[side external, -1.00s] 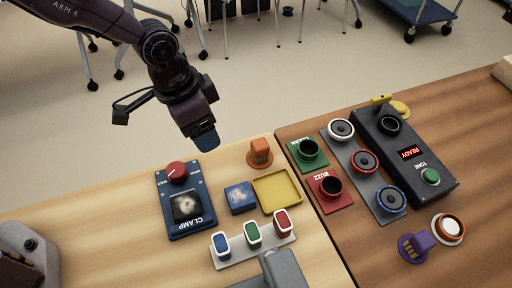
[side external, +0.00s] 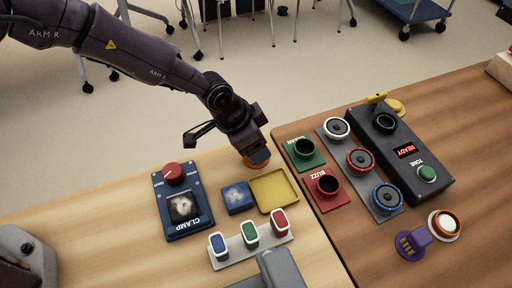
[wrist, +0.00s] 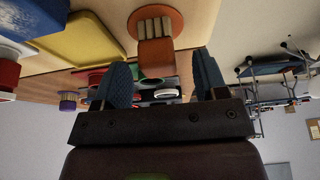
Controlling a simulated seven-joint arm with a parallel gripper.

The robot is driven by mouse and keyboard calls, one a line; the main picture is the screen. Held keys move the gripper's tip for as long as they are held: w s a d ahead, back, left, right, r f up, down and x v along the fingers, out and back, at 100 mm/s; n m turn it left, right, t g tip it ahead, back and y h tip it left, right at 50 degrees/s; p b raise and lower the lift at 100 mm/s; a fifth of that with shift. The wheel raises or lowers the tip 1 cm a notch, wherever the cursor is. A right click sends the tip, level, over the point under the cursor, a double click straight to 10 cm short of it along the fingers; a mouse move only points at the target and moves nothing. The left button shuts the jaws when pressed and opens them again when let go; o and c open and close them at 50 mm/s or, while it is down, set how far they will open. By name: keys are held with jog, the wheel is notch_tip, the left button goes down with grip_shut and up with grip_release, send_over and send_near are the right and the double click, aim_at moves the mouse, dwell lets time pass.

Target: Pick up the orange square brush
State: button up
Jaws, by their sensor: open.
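The orange square brush (wrist: 156,55) shows in the wrist view as an orange block with pale strips, on a round orange base. In the side view its base (side external: 259,164) shows at the back edge of the light wood table, and my gripper hides most of the block. My gripper (side external: 254,150) is right over it, pointing down. In the wrist view my gripper (wrist: 162,74) is open, its two blue fingertips spread apart. The block appears between and beyond them; I cannot tell whether they reach down around it.
A yellow tray (side external: 293,205) and a blue pad (side external: 238,198) lie close by in front. The clamp panel (side external: 184,208) is to the left.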

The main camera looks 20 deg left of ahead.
jog(key=shift+x, duration=1.6)
jog(key=shift+c, duration=0.2)
jog(key=c, duration=1)
jog(key=shift+r, duration=0.2)
